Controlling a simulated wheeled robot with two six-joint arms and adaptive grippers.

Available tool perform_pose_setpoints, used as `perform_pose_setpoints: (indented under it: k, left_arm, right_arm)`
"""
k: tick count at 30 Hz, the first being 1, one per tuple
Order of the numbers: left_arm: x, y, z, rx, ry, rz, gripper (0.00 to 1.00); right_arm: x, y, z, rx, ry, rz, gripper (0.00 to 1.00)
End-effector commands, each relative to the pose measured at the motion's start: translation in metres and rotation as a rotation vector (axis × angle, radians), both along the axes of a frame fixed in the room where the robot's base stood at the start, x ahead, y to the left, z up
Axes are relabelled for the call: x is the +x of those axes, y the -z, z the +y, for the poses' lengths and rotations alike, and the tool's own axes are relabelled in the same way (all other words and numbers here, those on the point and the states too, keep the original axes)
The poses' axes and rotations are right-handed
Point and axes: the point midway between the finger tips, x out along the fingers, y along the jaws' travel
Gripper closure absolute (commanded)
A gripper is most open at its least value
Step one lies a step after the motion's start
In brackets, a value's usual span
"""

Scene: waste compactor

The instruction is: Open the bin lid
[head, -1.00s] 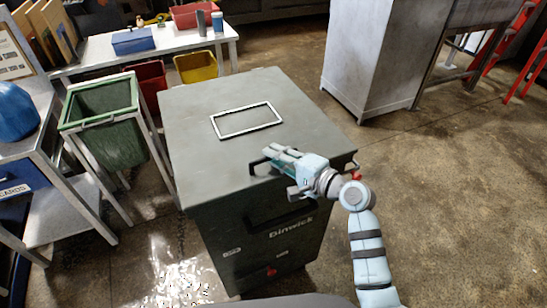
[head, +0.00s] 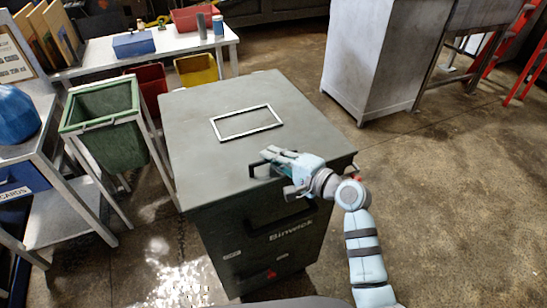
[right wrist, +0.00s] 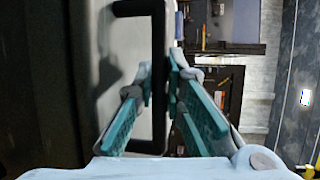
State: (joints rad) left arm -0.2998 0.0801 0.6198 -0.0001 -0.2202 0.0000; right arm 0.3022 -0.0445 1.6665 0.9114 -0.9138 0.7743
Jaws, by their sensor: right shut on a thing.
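The bin (head: 262,225) is a dark grey-green box with a flat lid (head: 215,162) that lies closed on top. A white rectangular outline is on the lid. The black lid handle (head: 254,167) is at the lid's front edge; it also shows in the right wrist view (right wrist: 158,40). My right gripper (head: 275,155) is at this handle, its teal-padded fingers on either side of the bar. In the right wrist view my right gripper (right wrist: 160,85) is shut on the handle. My left gripper is not in view.
A second black handle is on the bin's front, below the lid. A green bin (head: 105,120) in a metal frame stands left of the bin. A grey cabinet (head: 375,60) stands behind right. The floor (head: 450,190) on the right is clear.

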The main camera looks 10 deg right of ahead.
Motion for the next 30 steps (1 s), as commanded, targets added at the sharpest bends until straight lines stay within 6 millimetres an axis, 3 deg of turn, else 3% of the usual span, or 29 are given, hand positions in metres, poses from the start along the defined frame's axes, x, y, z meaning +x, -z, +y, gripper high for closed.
perform_pose_setpoints:
  k: [8, 15, 18, 24, 30]
  left_arm:
    - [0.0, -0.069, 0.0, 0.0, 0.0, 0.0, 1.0]
    - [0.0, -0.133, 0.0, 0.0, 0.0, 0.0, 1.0]
    - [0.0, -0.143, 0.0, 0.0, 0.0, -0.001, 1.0]
    - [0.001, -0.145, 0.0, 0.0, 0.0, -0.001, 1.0]
    - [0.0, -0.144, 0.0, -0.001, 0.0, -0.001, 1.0]
  right_arm:
    - [0.011, -0.079, 0.003, 0.002, 0.0, -0.007, 1.0]
    - [0.039, -0.166, 0.013, -0.017, 0.0, 0.04, 1.0]
    - [0.054, -0.196, 0.017, -0.04, 0.0, 0.111, 1.0]
    - [0.085, -0.241, 0.027, -0.038, 0.001, 0.11, 1.0]
    - [0.108, -0.273, 0.036, -0.033, 0.0, 0.105, 1.0]
